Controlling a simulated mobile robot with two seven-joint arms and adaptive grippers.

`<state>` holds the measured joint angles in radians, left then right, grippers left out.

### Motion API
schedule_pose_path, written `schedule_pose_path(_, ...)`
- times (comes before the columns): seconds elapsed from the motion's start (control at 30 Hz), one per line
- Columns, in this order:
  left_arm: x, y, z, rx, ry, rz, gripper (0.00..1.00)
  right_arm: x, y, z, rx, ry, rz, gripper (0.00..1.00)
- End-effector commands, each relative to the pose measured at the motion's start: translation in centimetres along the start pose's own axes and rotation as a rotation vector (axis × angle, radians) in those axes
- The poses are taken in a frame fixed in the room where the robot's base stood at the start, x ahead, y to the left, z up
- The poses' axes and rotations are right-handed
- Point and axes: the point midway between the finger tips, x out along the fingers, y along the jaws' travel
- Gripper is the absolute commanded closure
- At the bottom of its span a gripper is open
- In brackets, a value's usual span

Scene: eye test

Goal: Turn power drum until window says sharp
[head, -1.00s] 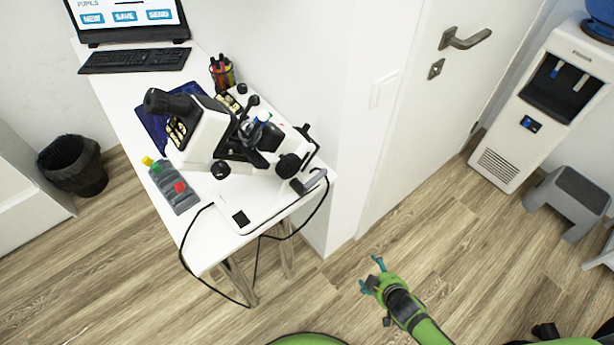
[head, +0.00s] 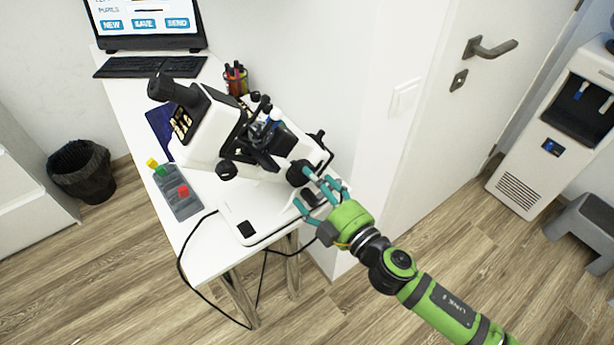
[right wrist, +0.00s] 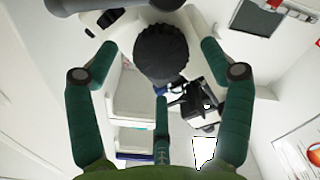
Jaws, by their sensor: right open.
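A white eye-test instrument (head: 215,125) with black parts stands on the white table. A round black knob (head: 299,173) is on its near right side. The right wrist view shows a ribbed black knob (right wrist: 161,54), probably the same one; I cannot tell for certain that it is the power drum. My right gripper (head: 316,190) is open at this knob, its teal fingers spread. In the right wrist view the fingers (right wrist: 160,88) stand around the knob with visible gaps at both sides. No readable window wording shows. My left gripper is not in view.
A grey tray (head: 188,207) with yellow, green and red pieces lies left of the instrument. A pen cup (head: 236,78), keyboard (head: 150,66) and screen (head: 143,20) are behind. A black cable (head: 181,262) hangs off the table. The wall (head: 365,130) is close on the right.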

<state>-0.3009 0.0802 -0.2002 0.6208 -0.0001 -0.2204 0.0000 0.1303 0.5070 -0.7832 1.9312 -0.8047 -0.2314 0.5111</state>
Motion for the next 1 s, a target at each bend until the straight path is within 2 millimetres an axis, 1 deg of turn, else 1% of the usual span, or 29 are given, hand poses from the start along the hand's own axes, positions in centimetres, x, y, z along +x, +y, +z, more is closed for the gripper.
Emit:
schedule_pose_path(0.03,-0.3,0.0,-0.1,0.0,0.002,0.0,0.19,0.8,0.2,-0.2,-0.002,0.001,0.001,0.19)
schedule_pose_path(0.1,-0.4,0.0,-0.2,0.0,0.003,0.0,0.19,1.6,0.1,-0.1,-0.002,0.0,0.001,0.19)
schedule_pose_path(0.2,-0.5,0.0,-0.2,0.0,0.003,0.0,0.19,2.4,0.1,-0.1,0.0,0.0,0.001,0.19)
schedule_pose_path(0.5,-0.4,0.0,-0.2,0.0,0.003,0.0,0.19,2.7,0.0,0.1,0.0,-0.001,0.0,0.19)
schedule_pose_path(0.53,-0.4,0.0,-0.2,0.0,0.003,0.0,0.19,2.7,0.0,0.1,0.0,-0.001,0.0,0.23)
schedule_pose_path(0.57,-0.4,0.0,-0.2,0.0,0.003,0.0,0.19,2.7,0.0,0.1,0.0,-0.001,0.0,0.35)
schedule_pose_path(0.6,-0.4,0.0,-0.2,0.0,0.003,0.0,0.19,2.7,0.0,0.1,0.0,-0.001,0.0,0.51)
schedule_pose_path(0.67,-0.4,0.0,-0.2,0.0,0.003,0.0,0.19,2.7,0.0,0.1,0.0,-0.001,0.0,0.75)
schedule_pose_path(0.87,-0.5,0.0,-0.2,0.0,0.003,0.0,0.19,2.7,0.0,0.1,-0.008,-0.003,0.0,0.76)
schedule_pose_path(1.0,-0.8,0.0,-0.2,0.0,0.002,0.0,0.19,2.7,0.0,0.1,-0.096,-0.004,0.0,0.76)
